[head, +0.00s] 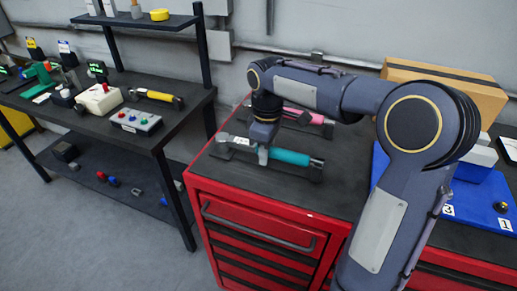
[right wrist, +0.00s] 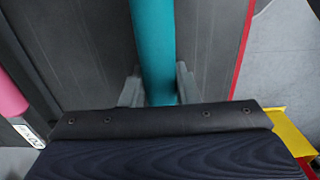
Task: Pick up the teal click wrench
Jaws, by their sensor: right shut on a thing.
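The teal click wrench (head: 291,157) lies across the black top of the red tool cabinet, at or just above its dark holder. Its silvery head end points left and its dark handle end points right. My right gripper (head: 264,155) reaches down from above and is shut on the wrench near the left part of the teal grip. In the right wrist view the teal wrench (right wrist: 154,45) runs between the two grey fingers (right wrist: 158,90). I cannot tell whether the wrench touches its holder. My left gripper is not in view.
A pink wrench (head: 305,115) lies behind the teal one. A blue mat (head: 470,200) and a cardboard box (head: 440,88) are at the right. A dark workbench (head: 100,125) with tools and a control box (head: 136,121) stands at the left. The cabinet's front left top is clear.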

